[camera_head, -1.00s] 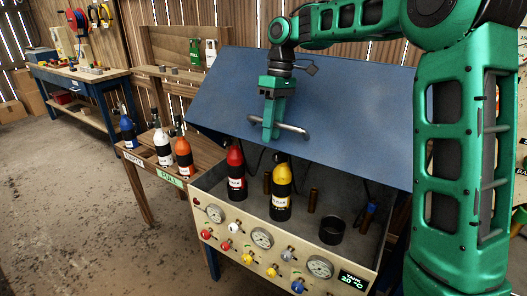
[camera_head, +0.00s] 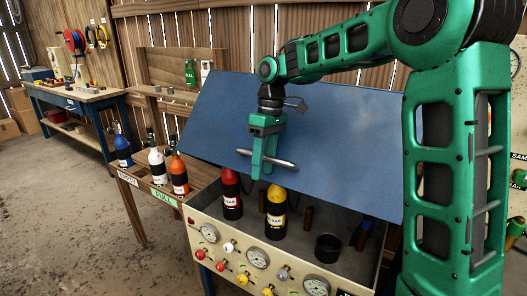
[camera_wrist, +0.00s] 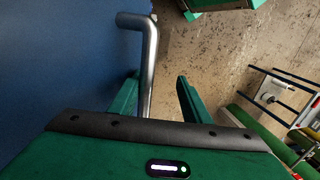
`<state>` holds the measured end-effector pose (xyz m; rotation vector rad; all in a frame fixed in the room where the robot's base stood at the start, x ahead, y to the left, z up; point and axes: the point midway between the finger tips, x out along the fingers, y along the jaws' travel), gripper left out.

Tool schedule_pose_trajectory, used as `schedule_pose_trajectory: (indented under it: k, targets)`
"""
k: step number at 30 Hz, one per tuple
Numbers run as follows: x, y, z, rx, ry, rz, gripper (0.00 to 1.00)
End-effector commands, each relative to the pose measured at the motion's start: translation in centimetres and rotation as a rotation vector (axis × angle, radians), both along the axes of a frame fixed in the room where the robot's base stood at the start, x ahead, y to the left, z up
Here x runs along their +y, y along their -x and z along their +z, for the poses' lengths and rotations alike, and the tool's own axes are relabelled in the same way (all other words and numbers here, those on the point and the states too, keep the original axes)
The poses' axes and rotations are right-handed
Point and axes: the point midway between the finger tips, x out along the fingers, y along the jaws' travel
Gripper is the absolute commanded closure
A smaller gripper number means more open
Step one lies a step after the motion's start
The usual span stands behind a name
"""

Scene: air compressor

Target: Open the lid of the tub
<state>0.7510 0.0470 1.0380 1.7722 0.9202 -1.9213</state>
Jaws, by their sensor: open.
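The tub (camera_head: 207,265) is a cream box with an open top. Its blue lid (camera_head: 330,125) stands raised and tilted back over it. A metal bar handle (camera_head: 285,163) sticks out from the lid; it also shows in the wrist view (camera_wrist: 150,55), running down between my fingers. My gripper (camera_head: 262,172) is open at the handle, with one finger on each side of the bar; its fingers show in the wrist view (camera_wrist: 156,92). I cannot tell whether a finger touches the bar. Part of the lid's right side is hidden behind my arm.
In the tub stand a red bottle (camera_head: 231,198), a yellow-topped bottle (camera_head: 276,218) and a black cup (camera_head: 328,248). Gauges and coloured knobs line its front. A wooden side table (camera_head: 128,178) holds blue, white and orange bottles. The floor at left is clear.

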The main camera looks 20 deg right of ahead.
Motion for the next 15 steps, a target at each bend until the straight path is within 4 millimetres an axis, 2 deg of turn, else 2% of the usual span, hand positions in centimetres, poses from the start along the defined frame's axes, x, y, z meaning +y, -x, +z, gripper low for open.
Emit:
schedule_pose_trajectory:
  k: [15]
  targets:
    - [-0.6,-1.1,2.9,-0.005,-0.005,0.015,0.68]
